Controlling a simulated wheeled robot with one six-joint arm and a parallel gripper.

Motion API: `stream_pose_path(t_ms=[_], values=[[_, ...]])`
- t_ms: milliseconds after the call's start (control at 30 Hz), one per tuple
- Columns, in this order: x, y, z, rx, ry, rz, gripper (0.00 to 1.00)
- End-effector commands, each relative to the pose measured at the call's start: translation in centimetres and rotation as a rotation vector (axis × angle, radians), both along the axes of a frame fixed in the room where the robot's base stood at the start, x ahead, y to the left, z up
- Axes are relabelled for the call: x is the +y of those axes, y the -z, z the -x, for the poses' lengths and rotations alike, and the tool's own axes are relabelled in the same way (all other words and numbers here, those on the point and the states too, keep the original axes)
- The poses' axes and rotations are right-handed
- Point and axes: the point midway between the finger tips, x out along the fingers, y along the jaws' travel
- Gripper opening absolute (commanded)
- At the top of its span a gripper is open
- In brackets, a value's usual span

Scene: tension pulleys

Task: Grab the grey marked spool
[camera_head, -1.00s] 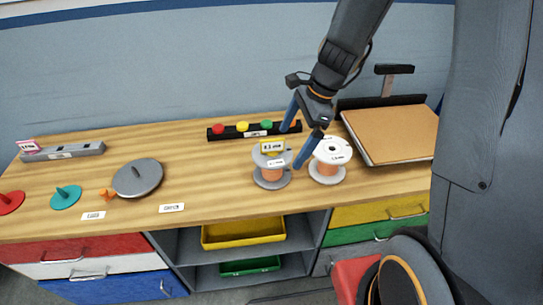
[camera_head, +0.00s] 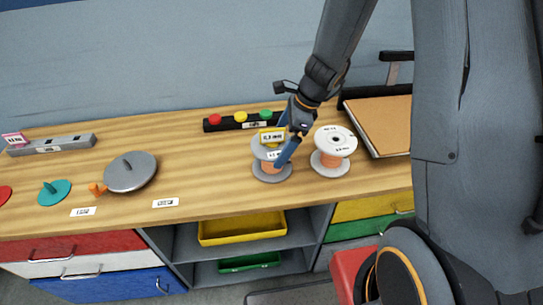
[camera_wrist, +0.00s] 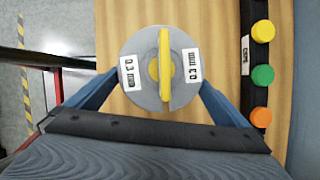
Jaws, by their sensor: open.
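The grey marked spool (camera_head: 271,174) stands upright on the wooden bench, with copper-coloured winding, white labels and a yellow piece on top. In the wrist view the grey spool (camera_wrist: 146,70) shows from above, with a yellow bar across its centre and a label on each side. My gripper (camera_head: 281,145) is at the spool in the head view and partly covers it. In the wrist view my gripper (camera_wrist: 158,88) is open, with one blue finger on each side of the spool's lower part. I cannot tell whether the fingers touch it.
A white spool (camera_head: 334,150) stands close to the right. Behind is a black strip (camera_head: 237,122) with red, yellow and green buttons. A grey disc (camera_head: 130,172) lies left, and a cork-topped board (camera_head: 382,125) lies right. The bench's front edge is near.

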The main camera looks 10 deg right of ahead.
Motion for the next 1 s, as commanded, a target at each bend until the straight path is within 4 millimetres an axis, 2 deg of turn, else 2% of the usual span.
stream_pose_path(t_ms=[100,200,467,500,767,1000], values=[[0.7,1.6,0.0,0.003,-0.003,0.000,1.00],[1.1,2.4,0.0,0.003,-0.004,0.000,1.00],[1.2,2.7,-0.1,-0.001,-0.004,0.000,1.00],[1.2,2.7,-0.1,-0.001,-0.004,0.000,0.98],[1.3,2.6,-0.1,0.000,-0.004,0.000,0.55],[1.3,2.5,-0.2,-0.001,-0.005,0.000,0.55]])
